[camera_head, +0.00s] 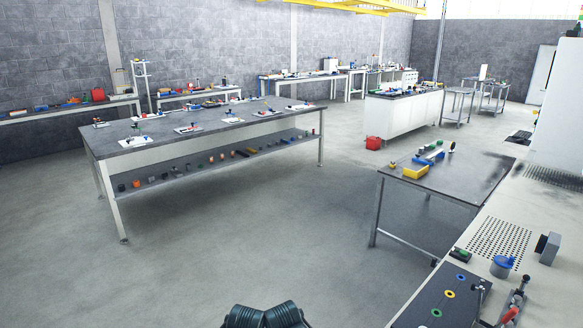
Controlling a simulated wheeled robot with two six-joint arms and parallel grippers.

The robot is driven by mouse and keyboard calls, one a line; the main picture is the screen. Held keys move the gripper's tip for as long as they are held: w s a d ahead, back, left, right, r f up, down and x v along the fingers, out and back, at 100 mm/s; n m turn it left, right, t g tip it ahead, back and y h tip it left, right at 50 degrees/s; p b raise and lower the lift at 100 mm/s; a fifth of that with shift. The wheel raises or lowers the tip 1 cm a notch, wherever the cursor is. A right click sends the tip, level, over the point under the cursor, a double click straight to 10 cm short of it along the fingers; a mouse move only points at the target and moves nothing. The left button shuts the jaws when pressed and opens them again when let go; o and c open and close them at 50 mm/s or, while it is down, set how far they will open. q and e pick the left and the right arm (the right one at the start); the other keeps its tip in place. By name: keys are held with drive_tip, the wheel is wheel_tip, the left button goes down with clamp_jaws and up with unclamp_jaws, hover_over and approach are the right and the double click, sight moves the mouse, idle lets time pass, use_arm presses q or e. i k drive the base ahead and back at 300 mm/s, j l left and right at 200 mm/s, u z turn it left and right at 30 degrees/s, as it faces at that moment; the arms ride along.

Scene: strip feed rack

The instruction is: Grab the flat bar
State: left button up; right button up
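I cannot pick out a flat bar for certain; objects on the tables are small at this distance. A small grey table (463,182) at right bears a yellow block (416,171), blue items (428,157) and a long pale piece with a yellow end, too small to identify. Neither gripper shows. Two dark ribbed parts at the bottom edge seem to be mine.
A long two-level bench (190,135) stands at left. At lower right, a light counter (472,256) holds a dark panel (462,305) with coloured rings and a blue round item (502,265). The middle floor is clear.

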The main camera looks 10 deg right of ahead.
sight(437, 152)
drive_tip(key=i+j+u, duration=0.15)
drive_tip(key=i+u, duration=0.6)
drive_tip(key=i, duration=0.2)
drive_tip(key=i+z, duration=0.3)
drive_tip(key=i, duration=0.25)
drive_tip(key=i+j+z, duration=0.15)
drive_tip(key=i+z, duration=0.15)
drive_tip(key=i, duration=0.2)
drive_tip(key=i+l+z, duration=0.25)
drive_tip(key=i+z, duration=1)
drive_tip(key=i+j+z, duration=0.25)
drive_tip(key=i+z, duration=0.15)
drive_tip(key=i+l+z, duration=0.1)
drive_tip(key=i+z, duration=0.2)
drive_tip(key=i, duration=1.45)
drive_tip(key=z, duration=0.7)
drive_tip(key=j+z, duration=0.75)
drive_tip(key=z, duration=0.2)
drive_tip(key=j+z, duration=0.45)
drive_tip(key=k+j+z, duration=0.1)
drive_tip(key=j, duration=0.3)
drive_tip(key=k+j+z, duration=0.1)
drive_tip(key=j, duration=0.3)
drive_tip(key=k+j, duration=0.2)
drive_tip(key=j, duration=0.2)
drive_tip(key=k+j+z, duration=0.15)
drive_tip(key=j, duration=0.25)
